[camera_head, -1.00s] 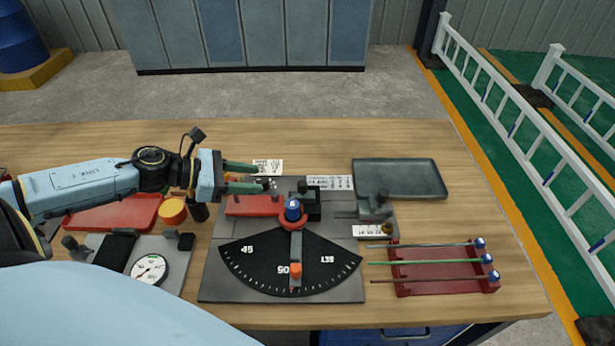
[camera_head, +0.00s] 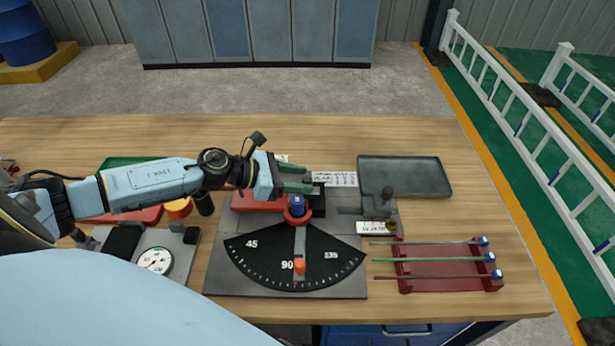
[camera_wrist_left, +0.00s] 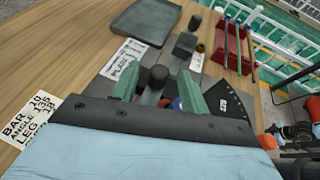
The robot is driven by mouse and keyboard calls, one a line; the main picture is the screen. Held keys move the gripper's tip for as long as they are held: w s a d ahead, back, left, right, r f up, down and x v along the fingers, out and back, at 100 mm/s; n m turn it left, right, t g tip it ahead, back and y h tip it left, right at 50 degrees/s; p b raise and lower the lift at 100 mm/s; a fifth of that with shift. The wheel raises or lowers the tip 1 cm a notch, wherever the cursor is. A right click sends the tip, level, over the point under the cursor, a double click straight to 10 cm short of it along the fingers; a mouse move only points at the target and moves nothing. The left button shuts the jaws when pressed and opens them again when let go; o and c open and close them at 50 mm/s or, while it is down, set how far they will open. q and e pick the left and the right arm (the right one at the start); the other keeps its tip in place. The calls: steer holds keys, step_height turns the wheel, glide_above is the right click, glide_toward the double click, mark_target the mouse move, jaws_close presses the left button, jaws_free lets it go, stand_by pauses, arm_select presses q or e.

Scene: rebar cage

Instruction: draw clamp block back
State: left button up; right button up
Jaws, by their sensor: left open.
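My left gripper (camera_head: 309,179) is open, its green fingers over the back of the bending plate (camera_head: 220,272). A dark block (camera_head: 317,203) with an upright knob stands there, just behind the blue-capped pivot (camera_head: 297,205); it looks like the clamp block. In the head view the fingers hide its knob. In the left wrist view the knob (camera_wrist_left: 158,76) shows between the open fingers; I cannot tell whether they touch it. A second grey block (camera_head: 376,209) with a knob stands to the right. My right gripper is not in view.
The angle dial (camera_head: 292,255) has an orange-tipped pointer near 90. A red rack (camera_head: 450,283) with several rods is at right. A grey tray (camera_head: 405,178) lies at the back right. A dial gauge (camera_head: 155,260) is at left. Bare wood lies at far right.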

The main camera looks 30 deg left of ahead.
arm_select(q)
steer(key=shift+x, duration=1.3)
steer(key=shift+c, duration=0.4)
jaws_close()
